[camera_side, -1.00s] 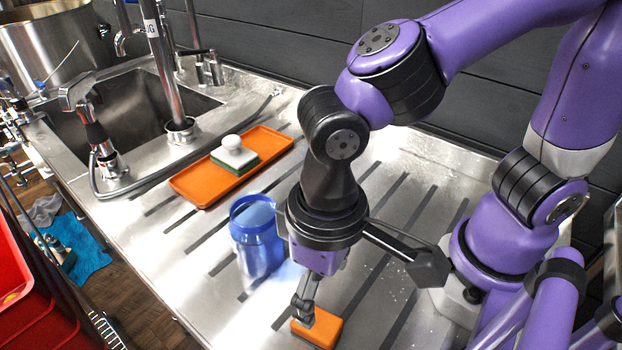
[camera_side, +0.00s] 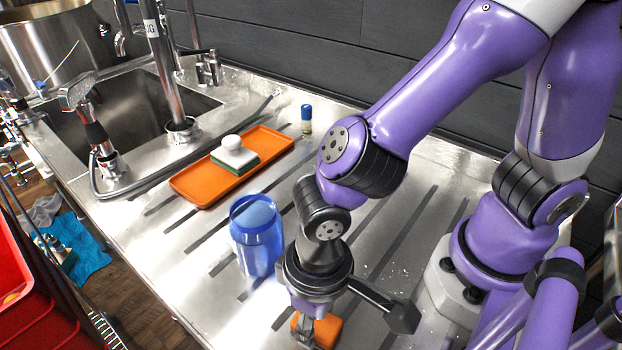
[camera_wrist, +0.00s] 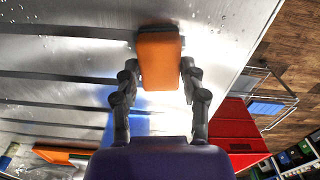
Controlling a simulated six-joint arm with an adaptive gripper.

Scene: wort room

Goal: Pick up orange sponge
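The orange sponge (camera_side: 327,330) lies flat on the steel drainboard at the bottom of the side view, partly hidden by my gripper (camera_side: 306,330). In the wrist view the sponge (camera_wrist: 160,58) is at top centre, between the two fingertips of my gripper (camera_wrist: 159,68). One finger is on each side of its near part. The fingers are apart, close to the sponge's sides, and I see no clear grip on it.
A blue jar (camera_side: 257,240) stands left of my gripper. A small blue-capped bottle (camera_side: 306,120) stands farther back. The sink (camera_side: 135,110) is at upper left.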

